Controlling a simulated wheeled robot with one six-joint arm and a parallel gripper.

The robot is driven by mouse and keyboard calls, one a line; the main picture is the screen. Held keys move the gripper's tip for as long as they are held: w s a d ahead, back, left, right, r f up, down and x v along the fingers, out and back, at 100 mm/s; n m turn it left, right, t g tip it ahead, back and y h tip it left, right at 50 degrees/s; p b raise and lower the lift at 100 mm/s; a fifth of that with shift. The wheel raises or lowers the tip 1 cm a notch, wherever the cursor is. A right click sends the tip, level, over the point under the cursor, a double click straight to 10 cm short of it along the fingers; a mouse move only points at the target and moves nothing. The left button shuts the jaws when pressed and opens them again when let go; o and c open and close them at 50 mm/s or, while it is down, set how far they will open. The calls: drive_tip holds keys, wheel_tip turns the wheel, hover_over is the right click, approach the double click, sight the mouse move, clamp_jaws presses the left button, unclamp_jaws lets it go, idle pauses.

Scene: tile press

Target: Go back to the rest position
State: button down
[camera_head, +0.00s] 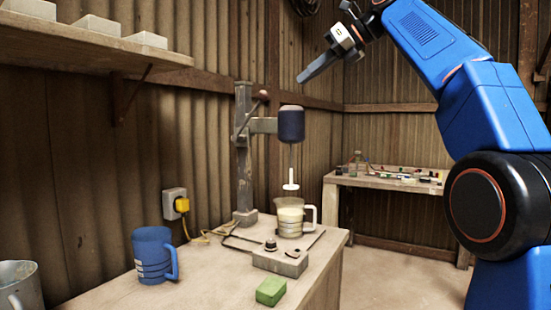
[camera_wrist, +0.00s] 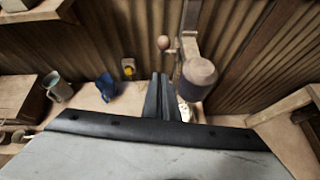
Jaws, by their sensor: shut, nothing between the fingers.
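My gripper (camera_head: 300,79) is raised in the air in the camera_head view, above and to the right of the stirring stand. Its dark fingers are closed together and hold nothing. In the camera_wrist view the closed fingers (camera_wrist: 163,80) point down toward the bench. My blue arm comes in from the right side of the camera_head view. The stand (camera_head: 243,150) has a dark motor head (camera_head: 291,124) with a white stirrer (camera_head: 291,180) hanging over a clear jug (camera_head: 290,215) of pale liquid.
The bench (camera_head: 200,285) also holds a blue jug (camera_head: 153,254), a green sponge (camera_head: 271,291), a control box (camera_head: 280,258) and a grey metal container (camera_head: 19,285). A yellow plug (camera_head: 182,204) is in the wall socket. A shelf (camera_head: 80,50) is upper left; a cluttered side table (camera_head: 385,182) stands behind.

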drive_tip(key=s+d+f+n+h, duration=0.3)
drive_tip(key=s+f+n, duration=0.6)
drive_tip(key=f, duration=1.1)
drive_tip(key=s+d+f+n+g+h, duration=0.1)
drive_tip(key=s+d+f+n+h, duration=0.2)
drive_tip(key=s+d+f+n, duration=0.4)
drive_tip(key=s+d+f+n+h, duration=0.3)
drive_tip(key=s+f+n, duration=0.7)
drive_tip(key=s+f, duration=1.1)
wheel_tip(320, 180, down, 14)
drive_tip(key=shift+s+d+r+n+g+h, duration=0.1)
drive_tip(key=shift+s+d+n+g+h, duration=0.25)
drive_tip(key=shift+d, duration=0.6)
drive_tip(key=shift+w, duration=0.1)
